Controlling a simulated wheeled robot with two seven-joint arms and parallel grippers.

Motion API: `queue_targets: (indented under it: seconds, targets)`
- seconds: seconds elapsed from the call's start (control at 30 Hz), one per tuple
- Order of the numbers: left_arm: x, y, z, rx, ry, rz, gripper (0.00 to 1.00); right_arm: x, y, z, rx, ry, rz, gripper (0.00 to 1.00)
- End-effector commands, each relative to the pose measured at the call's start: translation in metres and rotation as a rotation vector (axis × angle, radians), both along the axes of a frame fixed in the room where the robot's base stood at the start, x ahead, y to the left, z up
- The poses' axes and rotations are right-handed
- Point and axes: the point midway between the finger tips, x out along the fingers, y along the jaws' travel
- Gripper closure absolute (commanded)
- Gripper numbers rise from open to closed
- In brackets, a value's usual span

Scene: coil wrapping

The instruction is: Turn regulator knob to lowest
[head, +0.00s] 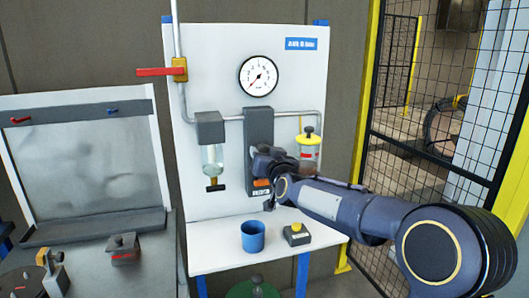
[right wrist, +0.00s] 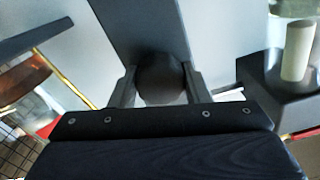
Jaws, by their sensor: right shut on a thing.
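The regulator (head: 258,128) is a dark grey block on the white panel, and a round pressure gauge (head: 258,76) is above it. The gauge's needle points to the lower left. My right gripper (head: 266,170) is at the regulator's lower part. In the right wrist view, the dark round knob (right wrist: 161,78) sits between the two fingers of my right gripper (right wrist: 160,86), which is shut on it. In the head view my gripper and arm hide the knob. My left gripper is not in view.
A red-handled valve (head: 160,71) is at upper left. A blue cup (head: 252,237) and a yellow-black button box (head: 296,234) stand on the shelf below.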

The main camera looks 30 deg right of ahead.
Motion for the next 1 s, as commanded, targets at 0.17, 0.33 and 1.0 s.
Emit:
queue_targets:
  seconds: [0.17, 0.33, 1.0]
  targets:
    - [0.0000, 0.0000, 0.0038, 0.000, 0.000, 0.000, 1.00, 0.0002, 0.0009, -0.0015, -0.070, 0.022, 0.001, 0.80]
    - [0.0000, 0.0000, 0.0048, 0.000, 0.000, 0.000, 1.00, 0.0002, 0.0009, -0.0021, -0.106, 0.031, 0.003, 0.80]
    - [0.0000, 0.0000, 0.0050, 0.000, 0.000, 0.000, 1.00, 0.0001, 0.0005, -0.0019, -0.119, 0.033, 0.001, 0.35]
